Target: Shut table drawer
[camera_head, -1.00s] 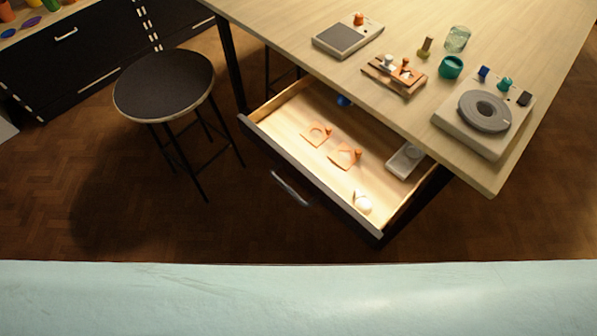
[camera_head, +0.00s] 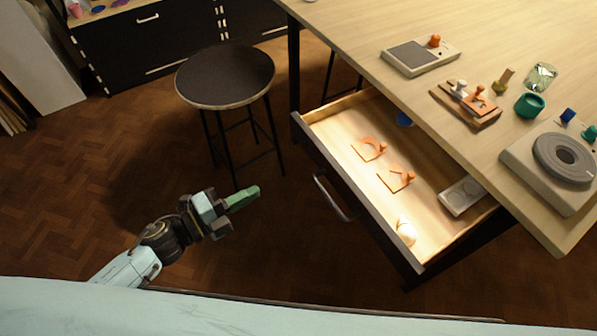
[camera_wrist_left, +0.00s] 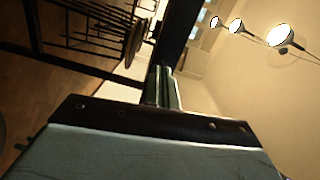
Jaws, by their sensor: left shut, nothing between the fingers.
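The table drawer (camera_head: 436,258) is pulled out from under the wooden table (camera_head: 556,243). Its dark front carries a metal bar handle (camera_head: 331,198). Inside lie two orange pieces (camera_head: 396,177), a pale tray (camera_head: 461,196), a whitish round item (camera_head: 407,231) and a blue item (camera_head: 404,119). My left gripper (camera_head: 243,199) has green fingers, is shut and empty, and is left of the handle, apart from it. The left wrist view shows the shut fingers (camera_wrist_left: 162,88) pointing away from the camera. My right gripper is not in view.
A round dark stool (camera_head: 226,75) stands left of the drawer. The tabletop holds a scale (camera_head: 421,56), a wooden tool block (camera_head: 466,105), a green cup (camera_head: 529,105) and a wheel device (camera_head: 560,160).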

